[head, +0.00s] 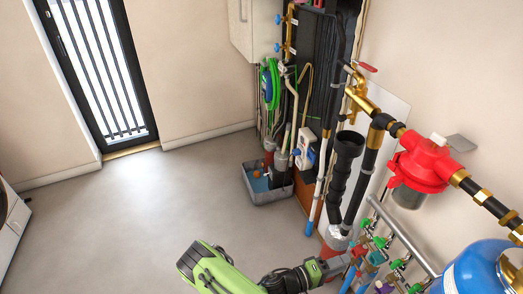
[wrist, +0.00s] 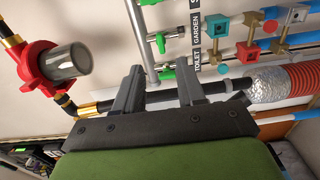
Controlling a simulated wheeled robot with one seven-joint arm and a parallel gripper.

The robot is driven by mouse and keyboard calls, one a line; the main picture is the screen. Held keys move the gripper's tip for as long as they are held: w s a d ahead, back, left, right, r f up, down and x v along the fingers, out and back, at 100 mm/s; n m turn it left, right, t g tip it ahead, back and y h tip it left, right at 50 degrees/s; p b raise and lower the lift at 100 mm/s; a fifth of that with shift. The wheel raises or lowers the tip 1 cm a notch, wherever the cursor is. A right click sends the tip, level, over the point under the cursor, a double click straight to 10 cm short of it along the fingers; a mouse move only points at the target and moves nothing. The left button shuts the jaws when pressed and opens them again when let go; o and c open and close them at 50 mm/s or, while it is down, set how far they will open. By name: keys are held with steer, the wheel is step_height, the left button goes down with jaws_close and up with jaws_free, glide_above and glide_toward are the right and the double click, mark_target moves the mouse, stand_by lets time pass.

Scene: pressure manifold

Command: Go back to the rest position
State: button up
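My gripper shows in the wrist view (wrist: 160,70) with its two dark fingers apart and nothing held between them. In the head view my green arm enters at the bottom, and my gripper (head: 332,267) is at the lower right, beside the pipework. The fingers are small and partly hidden there. The manifold pipe (head: 402,236) with its green valves (head: 381,242) lies just right of the gripper. In the wrist view a grey pipe (wrist: 148,45) and a green valve (wrist: 161,40) are beyond the fingertips. I cannot tell whether anything touches.
A red pressure regulator (head: 422,162) and a blue tank (head: 478,268) stand at the right. Black pipes (head: 345,165) run down the wall. A grey tub (head: 268,189) sits on the floor. The floor (head: 135,225) at the left and centre is clear, up to a barred door (head: 98,65).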

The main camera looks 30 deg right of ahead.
steer(key=w+a+r+m+y+p, duration=0.2)
steer(key=a+r+y+p, duration=0.2)
steer(key=a+r+y, duration=0.5)
steer(key=w+a+r+m+y+p, duration=0.2)
steer(key=w+a+r+y+p, duration=0.3)
steer(key=r, duration=0.7)
steer(key=s+a+r+n+t+y+p, duration=0.1)
steer(key=s+a+r+n+t+y, duration=0.1)
steer(key=r, duration=0.8)
steer(key=s+a+r+n+t+y+p, duration=0.1)
steer(key=s+a+r+n+t, duration=0.3)
steer(key=r, duration=0.7)
steer(key=s+a+t, duration=0.2)
steer(key=s+a, duration=0.2)
steer(key=a, duration=0.1)
steer(key=shift+s+r+y+p, duration=0.2)
steer(key=shift+s+y+p, duration=0.1)
steer(key=shift+y+p, duration=0.1)
steer(key=shift+o, duration=0.2)
